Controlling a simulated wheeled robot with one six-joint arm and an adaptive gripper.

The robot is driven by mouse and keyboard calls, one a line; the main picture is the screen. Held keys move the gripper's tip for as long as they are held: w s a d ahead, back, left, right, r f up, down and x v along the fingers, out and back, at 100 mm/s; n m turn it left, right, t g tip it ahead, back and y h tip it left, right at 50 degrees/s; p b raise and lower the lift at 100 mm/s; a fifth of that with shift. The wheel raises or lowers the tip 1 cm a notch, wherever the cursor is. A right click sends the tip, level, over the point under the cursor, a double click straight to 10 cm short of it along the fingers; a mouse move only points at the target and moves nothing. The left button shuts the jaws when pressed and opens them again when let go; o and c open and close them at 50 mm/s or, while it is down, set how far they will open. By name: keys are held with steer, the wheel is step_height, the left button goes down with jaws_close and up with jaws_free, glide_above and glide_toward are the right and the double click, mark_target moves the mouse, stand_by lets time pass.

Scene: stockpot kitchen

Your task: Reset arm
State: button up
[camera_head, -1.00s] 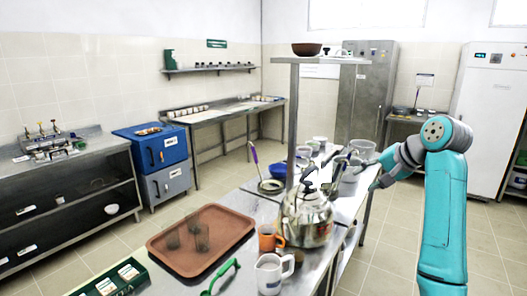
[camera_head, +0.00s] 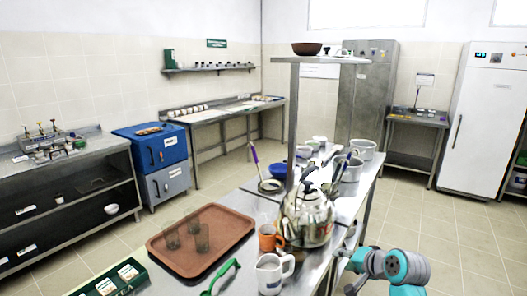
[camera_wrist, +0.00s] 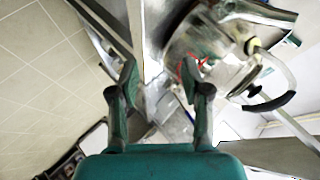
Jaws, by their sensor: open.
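My gripper (camera_head: 346,271) is low beside the right edge of the metal table in the head view, to the right of the kettle. In the wrist view my gripper (camera_wrist: 158,78) is open, with nothing between its two fingers. The shiny kettle (camera_head: 306,222) stands upright on the table. A large shiny metal body with a dark handle, apparently the kettle (camera_wrist: 215,55), fills the upper right of the wrist view, close to the right finger. Whether they touch cannot be told.
The table holds a brown tray (camera_head: 178,263) with several glasses, an orange mug (camera_head: 268,240), a white jug (camera_head: 270,276) and pots (camera_head: 350,172). A shelf post (camera_head: 293,120) rises from the table. The tiled floor (camera_head: 430,225) to the right is clear.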

steer(key=s+a+f+t+h, duration=0.1)
steer(key=s+a+f+h, duration=0.15)
steer(key=s+f, duration=1.15)
steer(key=s+a+f+n+t, duration=0.1)
steer(key=s+f, duration=0.3)
steer(key=s, duration=0.4)
steer(key=s+a+f+n, duration=0.1)
steer(key=s+f, duration=0.2)
steer(key=s, duration=0.5)
steer(key=s+r+n+t+h, duration=0.2)
steer(key=s+r, duration=0.1)
steer(key=s, duration=1.3)
steer(key=s+a+r+n+t, duration=0.1)
steer(key=s+r+n, duration=0.2)
steer(key=s+r, duration=0.7)
steer(key=s, duration=0.2)
steer(key=shift+s+r+n+y, duration=0.35)
steer(key=shift+s+r+n, duration=0.05)
